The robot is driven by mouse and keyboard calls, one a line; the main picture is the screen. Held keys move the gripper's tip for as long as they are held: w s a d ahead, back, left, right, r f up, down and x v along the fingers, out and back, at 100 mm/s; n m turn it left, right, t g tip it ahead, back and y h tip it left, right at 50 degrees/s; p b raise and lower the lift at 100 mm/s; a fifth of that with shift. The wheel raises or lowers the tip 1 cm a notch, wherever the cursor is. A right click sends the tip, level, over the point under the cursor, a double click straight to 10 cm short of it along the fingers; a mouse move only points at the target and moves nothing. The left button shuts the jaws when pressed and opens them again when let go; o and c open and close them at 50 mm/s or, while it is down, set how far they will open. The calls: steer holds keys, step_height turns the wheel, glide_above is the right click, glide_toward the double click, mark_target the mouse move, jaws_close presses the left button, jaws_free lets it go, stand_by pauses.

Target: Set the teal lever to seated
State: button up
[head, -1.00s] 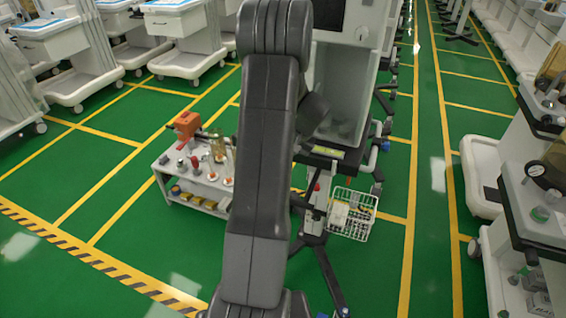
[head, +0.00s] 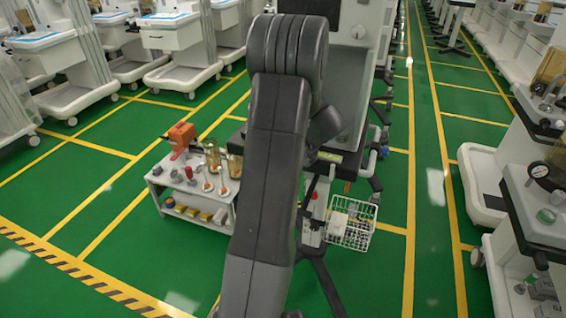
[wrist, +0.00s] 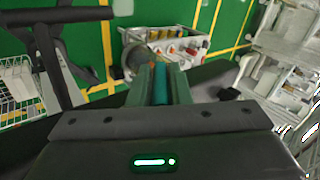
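A teal rod-like piece (wrist: 160,84), which looks like the teal lever, shows in the wrist view. It lies lengthwise between the two fingers of my gripper (wrist: 160,70). The fingers are close along both sides of it; I cannot tell whether both touch it. What it is fixed to and its lever position cannot be made out. In the head view my dark arm covers the middle, and my gripper and the lever are hidden behind it.
A low white cart (head: 198,214) with flasks and an orange device (head: 181,137) stands left of my arm. A white wire basket (head: 350,223) hangs at a machine to the right. More carts line both sides. Green floor is open at front left and along the right aisle.

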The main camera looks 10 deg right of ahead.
steer(key=o, duration=0.3)
steer(key=shift+a, duration=0.1)
steer(key=shift+o, duration=0.2)
steer(key=shift+r, duration=0.1)
steer(key=v, duration=1.3)
steer(key=shift+d+r, duration=0.25)
steer(key=shift+s, duration=0.15)
